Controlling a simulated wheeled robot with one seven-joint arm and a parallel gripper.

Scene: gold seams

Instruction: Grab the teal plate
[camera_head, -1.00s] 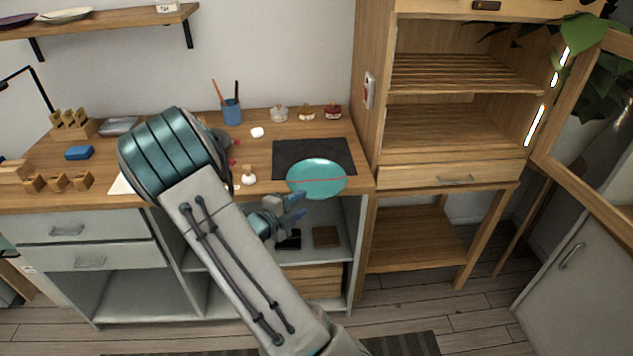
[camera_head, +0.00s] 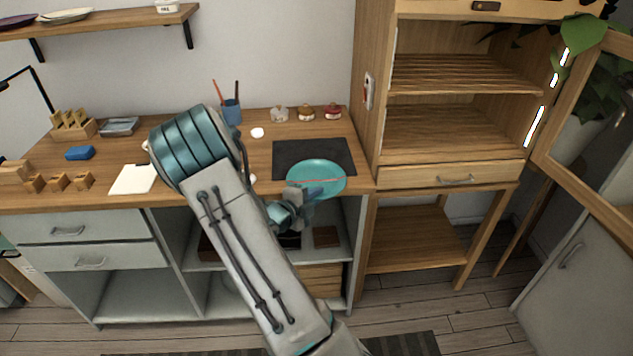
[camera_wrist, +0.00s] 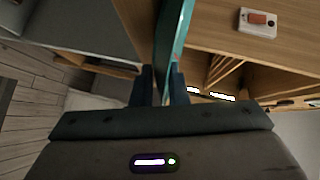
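The teal plate (camera_head: 316,170), crossed by a thin gold-red seam, lies at the front right of the wooden desk, partly over a dark mat (camera_head: 333,150). My gripper (camera_head: 322,189) is at the plate's front rim and covers part of it in the head view. In the wrist view the plate (camera_wrist: 176,30) shows edge-on as a teal strip running between the two fingers of my gripper (camera_wrist: 162,78). The fingers stand apart, one on each side of the rim. Whether either touches it is hard to see.
A wooden cabinet (camera_head: 455,174) stands just right of the plate, with an open glass door at far right. Jars (camera_head: 306,113) and a blue pen cup (camera_head: 231,111) are behind the mat. Open shelves lie below the desktop.

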